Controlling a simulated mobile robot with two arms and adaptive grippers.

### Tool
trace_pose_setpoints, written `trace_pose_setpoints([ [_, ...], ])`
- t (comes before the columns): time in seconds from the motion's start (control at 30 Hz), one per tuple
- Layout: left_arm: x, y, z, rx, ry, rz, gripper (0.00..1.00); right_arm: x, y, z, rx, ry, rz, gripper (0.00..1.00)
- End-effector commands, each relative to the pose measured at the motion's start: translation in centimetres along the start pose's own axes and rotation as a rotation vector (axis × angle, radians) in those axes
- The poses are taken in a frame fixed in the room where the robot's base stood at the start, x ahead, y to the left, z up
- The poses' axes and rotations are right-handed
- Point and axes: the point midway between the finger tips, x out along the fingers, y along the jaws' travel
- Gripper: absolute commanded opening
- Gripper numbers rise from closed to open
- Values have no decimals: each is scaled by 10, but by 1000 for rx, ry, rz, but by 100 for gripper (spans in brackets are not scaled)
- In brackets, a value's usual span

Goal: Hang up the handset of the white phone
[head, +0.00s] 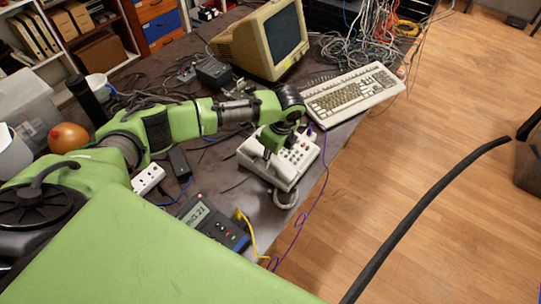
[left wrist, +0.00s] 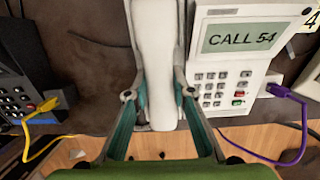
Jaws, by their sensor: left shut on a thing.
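The white phone (head: 300,153) stands near the table's front edge, and its keypad and display (left wrist: 240,40) reading "CALL 54" show in the left wrist view. Its white handset (left wrist: 157,35) lies lengthwise along the left side of the phone body. My left gripper (head: 272,150) reaches over the phone from the left. In the left wrist view its two fingers (left wrist: 158,85) are on either side of the handset, shut on it. I cannot tell whether the handset touches the cradle. My right gripper is not in view.
A dark phone (head: 213,222) with a yellow cable stands to the left. A purple cable (head: 325,178) runs from the white phone over the table edge. A keyboard (head: 352,95) and monitor (head: 265,42) are behind. Power strip (head: 148,179) and loose cables clutter the table.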

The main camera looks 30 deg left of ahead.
Motion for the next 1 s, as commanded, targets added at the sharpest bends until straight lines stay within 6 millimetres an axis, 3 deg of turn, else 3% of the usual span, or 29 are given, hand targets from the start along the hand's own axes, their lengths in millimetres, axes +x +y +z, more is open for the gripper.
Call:
trace_pose_setpoints([
  [0.6,10,-1,0,-1,0,-2,0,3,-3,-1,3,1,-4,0],
  [0.63,10,-1,0,0,0,-2,30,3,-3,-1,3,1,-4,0],
  [0.7,10,0,0,0,0,-2,42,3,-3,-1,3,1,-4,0],
  [1.0,7,-1,0,0,0,-3,42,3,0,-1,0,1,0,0],
])
